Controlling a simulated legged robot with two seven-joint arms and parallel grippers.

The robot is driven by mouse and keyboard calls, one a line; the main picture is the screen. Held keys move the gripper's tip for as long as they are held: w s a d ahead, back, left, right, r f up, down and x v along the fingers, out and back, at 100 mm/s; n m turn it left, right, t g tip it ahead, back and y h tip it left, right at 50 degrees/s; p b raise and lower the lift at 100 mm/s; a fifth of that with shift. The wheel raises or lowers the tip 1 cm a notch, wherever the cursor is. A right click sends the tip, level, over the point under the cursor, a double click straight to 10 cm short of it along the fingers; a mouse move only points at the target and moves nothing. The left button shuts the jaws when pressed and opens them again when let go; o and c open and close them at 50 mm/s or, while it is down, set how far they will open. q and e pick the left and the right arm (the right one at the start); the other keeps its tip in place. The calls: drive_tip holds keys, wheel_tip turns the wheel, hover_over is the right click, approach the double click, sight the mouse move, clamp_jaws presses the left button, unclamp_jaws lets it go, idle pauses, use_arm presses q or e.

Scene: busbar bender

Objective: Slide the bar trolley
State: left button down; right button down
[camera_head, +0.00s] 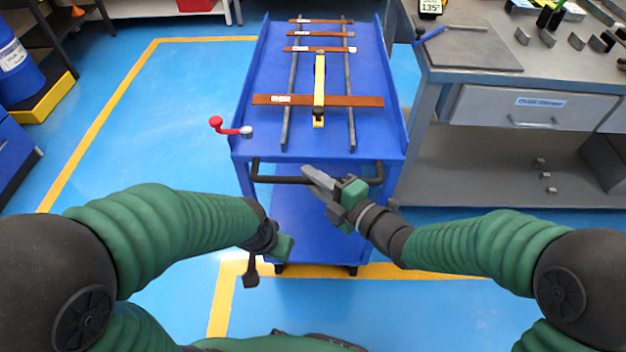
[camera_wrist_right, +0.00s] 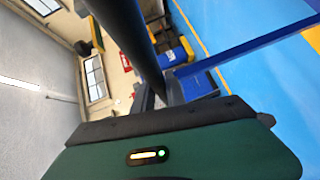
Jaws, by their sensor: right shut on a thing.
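The blue bar trolley (camera_head: 262,105) stands in front of me, its near end toward me. Its black push handle (camera_head: 283,180) spans the near end below the top tray. My right gripper (camera_head: 320,183) is shut on the handle, right of its middle. The right wrist view shows a dark bar, apparently the handle (camera_wrist_right: 135,40), running to the fingers. My left gripper (camera_head: 252,272) hangs low at the left of the trolley's near end, apart from the handle. Its fingers are too small and dark to read.
Two grey rails and several copper bars (camera_head: 360,101) lie on the trolley top, with a yellow strip (camera_head: 319,85). A red-knobbed lever (camera_head: 230,128) sticks out left. A grey workbench (camera_head: 450,80) stands close on the right. Blue floor on the left is open.

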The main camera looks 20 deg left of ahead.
drive_tip(key=shift+s+d+f, duration=0.1)
drive_tip(key=shift+s+f, duration=0.2)
drive_tip(key=c, duration=1.4)
unclamp_jaws()
drive_tip(key=shift+w, duration=0.15)
drive_tip(key=shift+o, duration=0.2)
drive_tip(key=shift+r, duration=0.15)
drive_tip(key=p+v, duration=1.2)
drive_tip(key=v, duration=0.4)
drive_tip(key=shift+s+d+p, duration=0.25)
drive_tip(key=shift+d+p, duration=0.05)
drive_tip(key=shift+p, duration=0.1)
